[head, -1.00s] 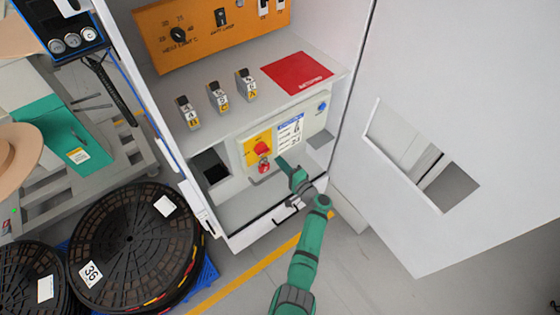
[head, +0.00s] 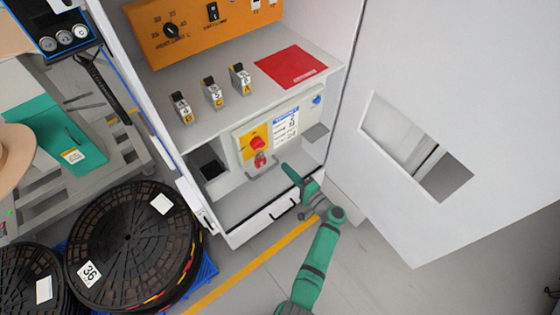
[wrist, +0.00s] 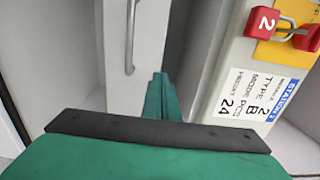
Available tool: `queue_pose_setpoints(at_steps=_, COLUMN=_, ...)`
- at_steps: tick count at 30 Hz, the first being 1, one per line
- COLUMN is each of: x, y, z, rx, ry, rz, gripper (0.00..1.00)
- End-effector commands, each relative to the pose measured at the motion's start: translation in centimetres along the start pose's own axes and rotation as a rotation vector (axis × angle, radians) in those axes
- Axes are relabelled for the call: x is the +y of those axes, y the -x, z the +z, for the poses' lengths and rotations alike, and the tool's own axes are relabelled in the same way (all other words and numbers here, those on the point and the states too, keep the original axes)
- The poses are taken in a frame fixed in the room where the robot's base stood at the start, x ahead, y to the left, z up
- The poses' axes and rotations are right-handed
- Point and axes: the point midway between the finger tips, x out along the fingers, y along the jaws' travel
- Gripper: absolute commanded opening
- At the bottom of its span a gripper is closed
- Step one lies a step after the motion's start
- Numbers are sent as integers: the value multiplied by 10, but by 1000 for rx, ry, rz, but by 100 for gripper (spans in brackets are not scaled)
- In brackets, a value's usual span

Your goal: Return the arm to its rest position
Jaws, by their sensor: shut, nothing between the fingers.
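My green arm reaches up from the bottom of the head view to the front of an open cabinet. In the wrist view the gripper (wrist: 158,80) points at a pale surface with a metal handle (wrist: 131,40). The padlock, marked 2, also shows there (wrist: 263,24).
The open cabinet door (head: 440,90) stands to the right. Black reels (head: 135,245) lie on a blue pallet at lower left. Grey floor (head: 400,280) is free at lower right.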

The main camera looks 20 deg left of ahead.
Motion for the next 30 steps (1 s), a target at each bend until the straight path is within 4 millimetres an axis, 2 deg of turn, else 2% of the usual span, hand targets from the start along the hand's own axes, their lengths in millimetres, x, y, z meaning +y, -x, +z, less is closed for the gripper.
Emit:
queue_pose_setpoints(at_steps=3, x=0, y=25, z=-4, rx=10, ry=-1, rz=0, gripper=0)
queue_pose_setpoints(at_steps=9, x=0, y=46, z=-5, rx=12, ry=0, rz=0, gripper=0)
queue_pose_setpoints(at_steps=20, x=2, y=49, z=-1, rx=7, ry=-1, rz=4, gripper=0)
queue_pose_setpoints(at_steps=23, x=15, y=51, z=10, rx=13, ry=2, rz=39, gripper=0)
queue_pose_setpoints(at_steps=25, x=33, y=58, z=22, rx=29, ry=11, rz=92, gripper=0)
queue_pose_setpoints(at_steps=30, x=89, y=96, z=61, rx=103, ry=63, rz=285, gripper=0)
